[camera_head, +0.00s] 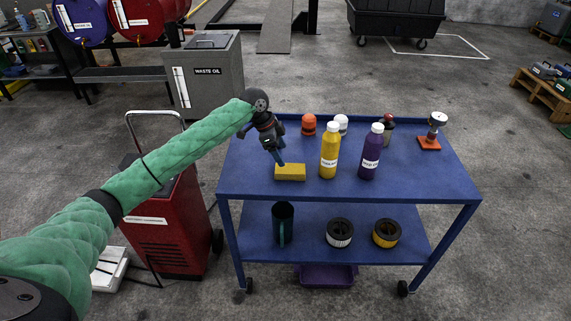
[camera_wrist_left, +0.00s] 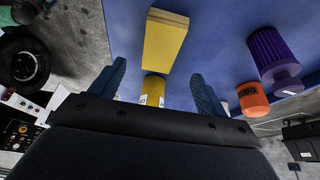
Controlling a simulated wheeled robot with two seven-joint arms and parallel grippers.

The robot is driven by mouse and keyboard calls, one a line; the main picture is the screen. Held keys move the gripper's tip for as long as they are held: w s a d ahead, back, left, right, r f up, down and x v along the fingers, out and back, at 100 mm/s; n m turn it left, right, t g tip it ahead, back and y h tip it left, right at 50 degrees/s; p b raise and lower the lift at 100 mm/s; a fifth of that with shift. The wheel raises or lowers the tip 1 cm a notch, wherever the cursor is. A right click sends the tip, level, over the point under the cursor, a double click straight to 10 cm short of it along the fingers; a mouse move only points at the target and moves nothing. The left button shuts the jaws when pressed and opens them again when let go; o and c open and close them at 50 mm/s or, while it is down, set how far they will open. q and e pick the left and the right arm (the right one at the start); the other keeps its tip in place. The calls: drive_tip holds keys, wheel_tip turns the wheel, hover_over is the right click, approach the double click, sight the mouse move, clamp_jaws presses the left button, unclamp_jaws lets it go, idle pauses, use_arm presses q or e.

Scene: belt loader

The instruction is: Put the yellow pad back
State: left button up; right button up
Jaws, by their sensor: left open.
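The yellow pad (camera_head: 290,173) lies flat on the blue cart's top (camera_head: 250,185), near its front edge and left of the yellow bottle (camera_head: 329,152). My left gripper (camera_head: 281,161) points down just behind the pad, its tips close to the pad's far edge in the head view. In the left wrist view my gripper (camera_wrist_left: 162,88) is open, its two blue fingers apart with nothing held. There the pad (camera_wrist_left: 165,40) shows beyond the fingertips, and a yellow labelled item (camera_wrist_left: 153,89) shows between the fingers. My right gripper is not in view.
A purple bottle (camera_head: 370,152), an orange item (camera_head: 308,124), a white-topped item (camera_head: 341,122) and an orange-based item (camera_head: 431,140) stand on the cart top. The lower shelf (camera_head: 300,250) holds a dark mug (camera_head: 283,224) and two filters. The cart top's front right is clear.

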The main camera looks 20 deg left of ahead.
use_arm(q)
drive_tip(key=b+v, duration=0.1)
drive_tip(key=v, duration=0.3)
drive_tip(key=shift+r, duration=0.25)
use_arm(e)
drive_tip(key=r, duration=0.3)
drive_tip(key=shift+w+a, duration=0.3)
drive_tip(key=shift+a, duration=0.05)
